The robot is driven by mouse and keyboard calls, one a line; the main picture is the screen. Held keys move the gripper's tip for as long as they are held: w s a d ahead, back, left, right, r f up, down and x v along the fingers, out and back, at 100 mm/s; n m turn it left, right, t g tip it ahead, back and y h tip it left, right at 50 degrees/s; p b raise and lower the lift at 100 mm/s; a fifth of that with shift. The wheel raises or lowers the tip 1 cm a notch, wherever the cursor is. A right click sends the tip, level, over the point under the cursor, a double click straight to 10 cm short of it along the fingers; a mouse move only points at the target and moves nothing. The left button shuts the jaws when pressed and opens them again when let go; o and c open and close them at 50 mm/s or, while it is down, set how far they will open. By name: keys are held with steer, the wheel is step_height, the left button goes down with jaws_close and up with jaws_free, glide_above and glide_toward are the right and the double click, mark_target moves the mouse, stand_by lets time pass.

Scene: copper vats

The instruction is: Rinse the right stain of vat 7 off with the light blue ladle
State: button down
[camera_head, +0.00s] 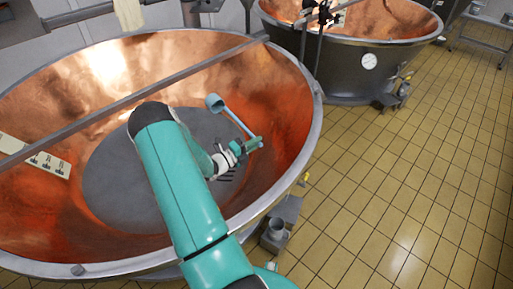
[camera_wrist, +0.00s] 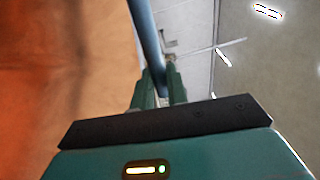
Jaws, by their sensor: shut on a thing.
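The light blue ladle (camera_head: 228,116) is in my gripper (camera_head: 253,145), which is shut on its handle. The ladle's bowl is up and to the left of the gripper, over the inside of the near copper vat (camera_head: 285,75). In the wrist view the handle (camera_wrist: 145,38) runs up from between the two fingers (camera_wrist: 158,88). My gripper is inside the vat's rim, near its right wall. I cannot read any vat number. I cannot make out a stain on the copper; part of the wall is hidden behind my arm.
A grey bar (camera_head: 190,72) crosses above the near vat. A pale panel with dark knobs (camera_head: 35,157) is at the vat's left. The yellow tiled floor (camera_head: 400,190) at right is mostly clear.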

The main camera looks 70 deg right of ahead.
steer(key=w+d+r+n, duration=0.5)
steer(key=w+r+n, duration=0.1)
steer(key=r, duration=0.6)
steer(key=w+d+r+n+t, duration=0.1)
steer(key=w+d+r+n, duration=0.5)
steer(key=r, duration=0.6)
steer(key=w+d+r+n, duration=0.5)
steer(key=w+r+n, duration=0.2)
steer(key=r, duration=0.5)
steer(key=shift+w+d+n+t, duration=0.15)
steer(key=shift+w+n+t, duration=0.25)
steer(key=shift+w, duration=0.65)
steer(key=shift+f, duration=0.15)
